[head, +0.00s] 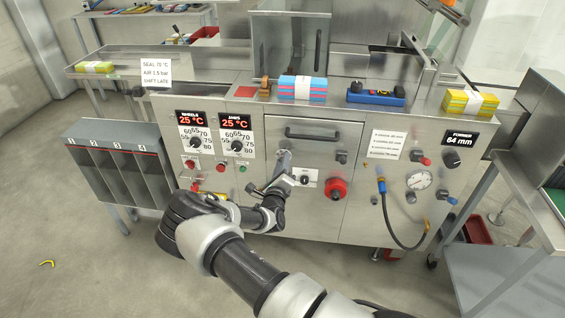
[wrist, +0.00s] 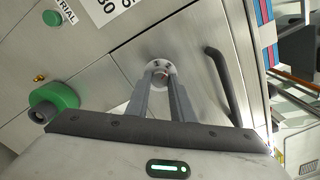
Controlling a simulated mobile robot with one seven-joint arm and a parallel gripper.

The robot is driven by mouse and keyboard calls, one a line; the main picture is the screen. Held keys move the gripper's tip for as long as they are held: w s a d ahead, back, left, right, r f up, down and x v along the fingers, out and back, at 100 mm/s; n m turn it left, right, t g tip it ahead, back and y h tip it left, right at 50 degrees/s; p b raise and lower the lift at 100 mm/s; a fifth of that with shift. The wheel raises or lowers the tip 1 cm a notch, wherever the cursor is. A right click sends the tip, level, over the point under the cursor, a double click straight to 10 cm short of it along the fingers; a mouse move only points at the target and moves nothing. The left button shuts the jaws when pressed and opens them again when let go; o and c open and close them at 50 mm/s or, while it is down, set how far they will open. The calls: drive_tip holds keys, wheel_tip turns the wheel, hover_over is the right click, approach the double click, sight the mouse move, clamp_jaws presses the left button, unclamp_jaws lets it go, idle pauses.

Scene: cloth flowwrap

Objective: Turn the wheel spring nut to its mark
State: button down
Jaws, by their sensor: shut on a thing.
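My gripper (head: 284,158) is at the front of the steel machine, below and left of the dark door handle (head: 312,135). In the wrist view, my two fingers (wrist: 161,92) reach to a small round metal fitting with a pale flange (wrist: 160,67) on the panel. The fingers are shut on it, one on each side. It appears to be the wheel spring nut, though no label for it is readable. Its mark cannot be made out.
In the head view, a red knob (head: 336,188) and two temperature dials (head: 236,144) flank my gripper.

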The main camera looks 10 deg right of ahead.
idle(0.3)
drive_tip(key=c, duration=1.5)
unclamp_jaws()
drive_tip(key=shift+c, duration=0.2)
drive_tip(key=p+v, duration=0.2)
drive_tip(key=v, duration=1.5)
drive_tip(key=shift+s, duration=0.2)
drive_tip(key=shift+r, duration=0.1)
